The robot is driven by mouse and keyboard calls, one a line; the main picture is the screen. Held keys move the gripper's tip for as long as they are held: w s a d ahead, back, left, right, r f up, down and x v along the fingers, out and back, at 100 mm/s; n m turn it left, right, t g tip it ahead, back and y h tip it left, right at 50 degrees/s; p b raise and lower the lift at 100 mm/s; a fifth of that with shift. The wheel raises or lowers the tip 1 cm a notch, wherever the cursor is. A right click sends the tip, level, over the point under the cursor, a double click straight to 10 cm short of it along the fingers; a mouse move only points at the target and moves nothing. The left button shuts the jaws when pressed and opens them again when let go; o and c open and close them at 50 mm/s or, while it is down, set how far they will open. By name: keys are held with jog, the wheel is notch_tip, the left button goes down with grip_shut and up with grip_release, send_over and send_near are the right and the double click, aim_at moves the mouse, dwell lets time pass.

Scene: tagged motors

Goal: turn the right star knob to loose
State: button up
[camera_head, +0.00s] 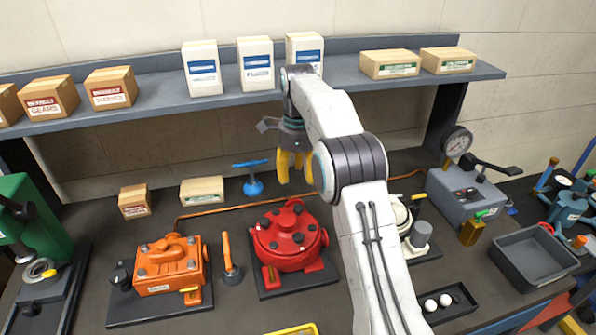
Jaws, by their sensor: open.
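I cannot clearly make out a star knob in this view. A red round motor housing (290,240) with several dark bolts or small knobs on top stands on a dark plate at the bench middle. A cream motor (404,216) stands to its right, largely hidden behind my arm. An orange motor (165,268) stands to the left. My gripper (296,167) has yellow fingers pointing down, open and with nothing visible between them. It hangs above the back of the bench, higher in the picture than the red housing and apart from it.
A blue T-handle (251,178) stands behind the red housing, and an orange-handled lever (228,255) stands left of it. A grey gauge box (465,192), a grey bin (535,255) and a black tray (447,305) are at right. A shelf (345,78) with boxes spans the back.

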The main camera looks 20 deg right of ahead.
aim_at(297, 207)
jog(key=shift+o, duration=0.3)
jog(key=shift+r, duration=0.2)
jog(key=shift+g, duration=0.3)
jog(key=f+b, duration=0.1)
jog(key=f, duration=0.1)
jog(key=s+f+b, duration=0.1)
jog(key=f, duration=0.1)
jog(key=shift+c, duration=0.3)
jog(key=m, duration=0.4)
jog(key=shift+w+f+p, duration=0.25)
jog(key=shift+w+p, duration=0.05)
jog(key=shift+w, duration=0.05)
jog(key=m, duration=0.3)
jog(key=shift+w+f, duration=0.15)
jog(key=shift+w, duration=0.15)
jog(key=shift+f, duration=3.55)
jog(key=shift+c, duration=0.4)
jog(key=shift+r, duration=0.1)
grip_shut()
